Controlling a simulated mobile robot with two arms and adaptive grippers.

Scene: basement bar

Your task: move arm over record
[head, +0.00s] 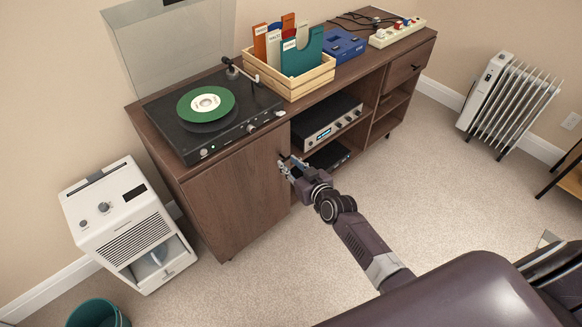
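A green record (224,97) with a pale label lies on the black turntable (232,126) on top of the wooden cabinet. The turntable's tonearm (245,73) is at its back right, beside the record and not over it. The clear lid (168,42) stands raised behind. My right gripper (286,163) is in front of the cabinet, below the turntable's front right corner, near the right edge of the cabinet door. It is apart from the tonearm and record. Its fingers are too small to show whether they are open or touching the door. My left gripper is not in view.
A wooden crate (303,84) of record sleeves stands close right of the turntable. A blue box (343,45) and a power strip (397,33) are farther right. An amplifier (325,122) sits on the shelf.

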